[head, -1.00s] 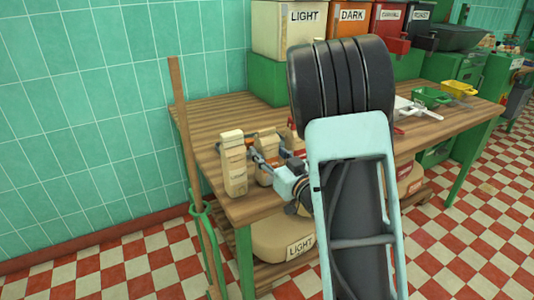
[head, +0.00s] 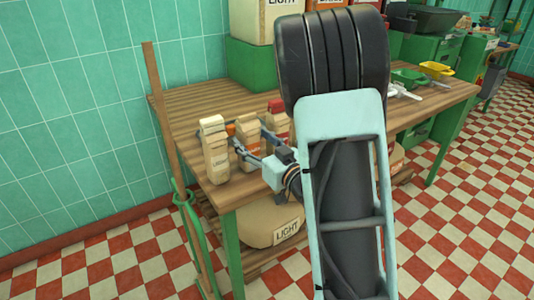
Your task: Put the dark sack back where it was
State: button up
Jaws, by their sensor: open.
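A large sack marked LIGHT (head: 270,225) lies on the shelf under the bench. My arm hides much of the bench and shelf to the right.
A cream bin marked LIGHT (head: 256,22) stands on a green block (head: 255,68) at the back. Green (head: 408,77) and yellow (head: 436,69) scoops lie at the right. A wooden post (head: 165,115) rises by the left bench edge. Checkered floor is clear in front.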

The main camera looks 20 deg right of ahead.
jog(key=p+v, duration=0.9)
jog(key=p, duration=0.1)
jog(key=shift+s, duration=0.1)
dwell(0.4)
jog(key=shift+r, duration=0.1)
